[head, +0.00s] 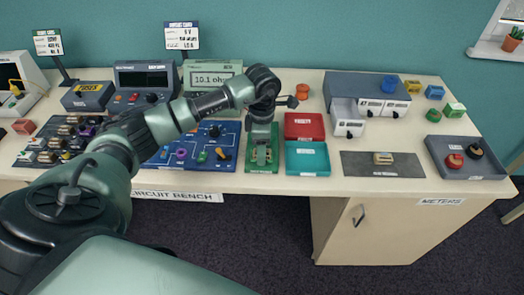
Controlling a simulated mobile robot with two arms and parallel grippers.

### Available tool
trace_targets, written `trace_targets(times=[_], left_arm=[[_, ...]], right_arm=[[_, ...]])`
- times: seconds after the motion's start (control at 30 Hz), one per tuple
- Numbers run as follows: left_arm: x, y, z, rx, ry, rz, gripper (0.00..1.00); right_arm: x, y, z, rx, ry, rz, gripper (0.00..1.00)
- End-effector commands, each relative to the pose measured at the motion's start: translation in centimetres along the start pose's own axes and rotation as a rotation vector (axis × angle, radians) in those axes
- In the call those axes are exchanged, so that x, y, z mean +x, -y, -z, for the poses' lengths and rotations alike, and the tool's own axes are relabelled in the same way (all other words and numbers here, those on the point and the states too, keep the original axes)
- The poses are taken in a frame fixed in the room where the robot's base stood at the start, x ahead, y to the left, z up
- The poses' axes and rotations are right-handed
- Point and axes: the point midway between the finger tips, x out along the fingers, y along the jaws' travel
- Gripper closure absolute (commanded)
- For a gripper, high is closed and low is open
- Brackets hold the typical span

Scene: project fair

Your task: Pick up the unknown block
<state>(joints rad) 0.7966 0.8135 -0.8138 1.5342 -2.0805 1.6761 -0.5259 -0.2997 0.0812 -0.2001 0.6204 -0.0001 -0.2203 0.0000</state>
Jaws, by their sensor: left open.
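My left gripper (262,155) points down over a small green board (262,169) near the front of the bench. It is open, and its fingers stand on either side of something small on the board. My wrist and fingers partly hide this piece, so I cannot tell if it is the unknown block or if the fingers touch it. A small beige block (383,158) sits on a dark grey mat (409,171) to the right. My right gripper is not in view.
A red tray (304,117) and a teal tray (307,172) stand just right of the gripper. A blue panel with knobs (229,168) is on its left. A grey unit with drawers (361,84) stands behind right. A grey tray (492,170) holds red and black pieces.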

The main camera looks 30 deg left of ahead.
Motion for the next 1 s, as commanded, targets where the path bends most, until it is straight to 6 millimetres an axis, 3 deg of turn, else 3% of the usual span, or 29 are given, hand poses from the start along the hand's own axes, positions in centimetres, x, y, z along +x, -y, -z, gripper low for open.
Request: trace_targets(times=[0.17, 0.37, 0.77, 1.0], left_arm=[[0.1, 0.0, 0.0, 0.000, 0.001, 0.000, 0.47], [0.1, 0.0, 0.0, 0.000, 0.001, 0.000, 1.00], [-0.4, -0.1, 0.0, 0.000, 0.001, -0.002, 1.00], [-3.4, -0.2, -0.1, 0.001, 0.004, -0.006, 1.00]], right_arm=[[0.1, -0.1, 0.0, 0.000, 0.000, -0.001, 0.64], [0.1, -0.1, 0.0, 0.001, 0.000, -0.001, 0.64], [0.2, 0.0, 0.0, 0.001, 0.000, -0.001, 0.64], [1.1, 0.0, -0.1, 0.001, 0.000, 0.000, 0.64]])
